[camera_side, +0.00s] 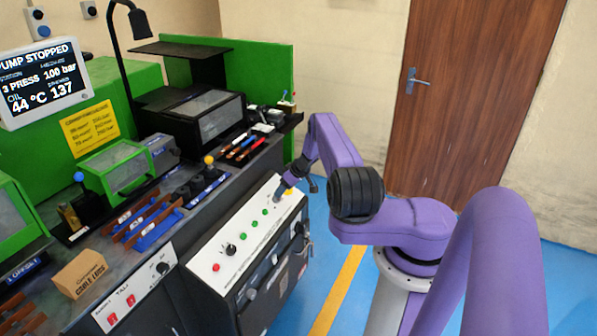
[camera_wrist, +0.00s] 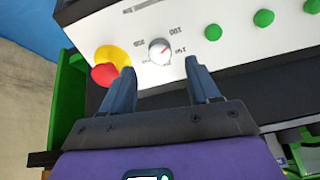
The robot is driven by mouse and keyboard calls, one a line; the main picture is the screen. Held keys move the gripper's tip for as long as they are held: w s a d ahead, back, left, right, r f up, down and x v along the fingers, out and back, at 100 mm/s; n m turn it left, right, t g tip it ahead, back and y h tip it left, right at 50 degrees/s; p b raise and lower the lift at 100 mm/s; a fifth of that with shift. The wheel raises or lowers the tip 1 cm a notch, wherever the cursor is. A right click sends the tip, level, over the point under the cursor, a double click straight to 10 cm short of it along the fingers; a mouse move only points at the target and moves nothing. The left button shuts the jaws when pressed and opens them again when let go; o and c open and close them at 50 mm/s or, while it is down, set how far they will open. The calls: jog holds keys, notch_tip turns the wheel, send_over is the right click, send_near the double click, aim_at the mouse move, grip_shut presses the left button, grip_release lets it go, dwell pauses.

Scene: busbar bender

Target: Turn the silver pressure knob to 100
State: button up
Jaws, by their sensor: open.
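The silver pressure knob (camera_wrist: 160,51) sits on the white control panel, with printed numbers around it that appear upside down in the wrist view. One label reads 100; the others are small and hard to read. A thin mark shows on the knob's face, but its exact setting is unclear. My gripper (camera_wrist: 158,68) is open, its two fingers on either side of the knob's position and apart from it in the picture. In the side view my gripper (camera_side: 284,188) is at the panel's far end and hides the knob.
A red and yellow emergency stop (camera_wrist: 110,66) is close beside my left finger in the wrist view. Green buttons (camera_wrist: 213,32) line the panel on the other side. The wall screen (camera_side: 40,82) reads PUMP STOPPED and 3 PRESS 100 bar. Blue floor lies right of the panel.

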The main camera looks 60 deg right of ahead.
jog(key=v, duration=1.1)
jog(key=shift+s+r, duration=0.25)
jog(key=shift+r, duration=0.05)
